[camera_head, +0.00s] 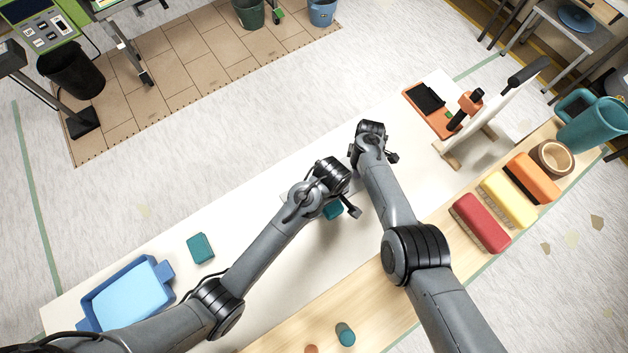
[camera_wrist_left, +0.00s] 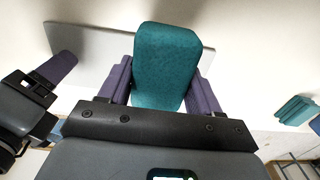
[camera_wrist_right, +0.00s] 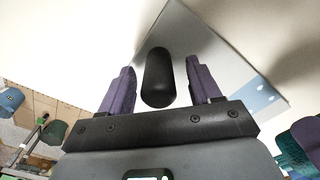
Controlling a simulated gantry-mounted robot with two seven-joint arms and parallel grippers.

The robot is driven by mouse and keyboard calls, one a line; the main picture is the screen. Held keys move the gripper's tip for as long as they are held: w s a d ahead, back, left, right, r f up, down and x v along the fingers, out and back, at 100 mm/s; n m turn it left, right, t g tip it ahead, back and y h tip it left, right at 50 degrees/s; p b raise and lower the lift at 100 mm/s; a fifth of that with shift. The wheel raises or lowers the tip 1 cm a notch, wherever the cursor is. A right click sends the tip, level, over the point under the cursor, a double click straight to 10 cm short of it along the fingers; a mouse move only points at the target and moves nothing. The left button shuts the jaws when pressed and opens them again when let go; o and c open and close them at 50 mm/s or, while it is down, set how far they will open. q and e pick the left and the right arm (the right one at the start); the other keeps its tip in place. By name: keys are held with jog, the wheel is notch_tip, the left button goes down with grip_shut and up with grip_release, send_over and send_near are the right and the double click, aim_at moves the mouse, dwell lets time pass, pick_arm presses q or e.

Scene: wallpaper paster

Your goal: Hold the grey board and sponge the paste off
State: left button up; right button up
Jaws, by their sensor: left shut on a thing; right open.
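The grey board (camera_wrist_left: 105,60) lies on the pale tabletop; my arms mostly hide it in the head view, but it also shows in the right wrist view (camera_wrist_right: 208,60). My left gripper (camera_wrist_left: 165,88) is shut on a teal sponge (camera_wrist_left: 166,62), over the board; whether the sponge touches it I cannot tell. The sponge also shows under the left gripper in the head view (camera_head: 333,211). Gaps show on both sides of the handle.
A second teal block (camera_head: 200,248) and a blue tray (camera_head: 128,297) are on the left of the table. An orange tray (camera_head: 436,110) and a white stand (camera_head: 497,105) are behind.

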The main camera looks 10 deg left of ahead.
jog(key=shift+r, duration=0.1)
jog(key=shift+d+r, duration=0.1)
jog(key=shift+r, duration=0.45)
notch_tip(320, 180, up, 11)
jog(key=shift+f, duration=0.15)
dwell(0.5)
jog(key=shift+f, duration=6)
jog(key=shift+r, duration=0.1)
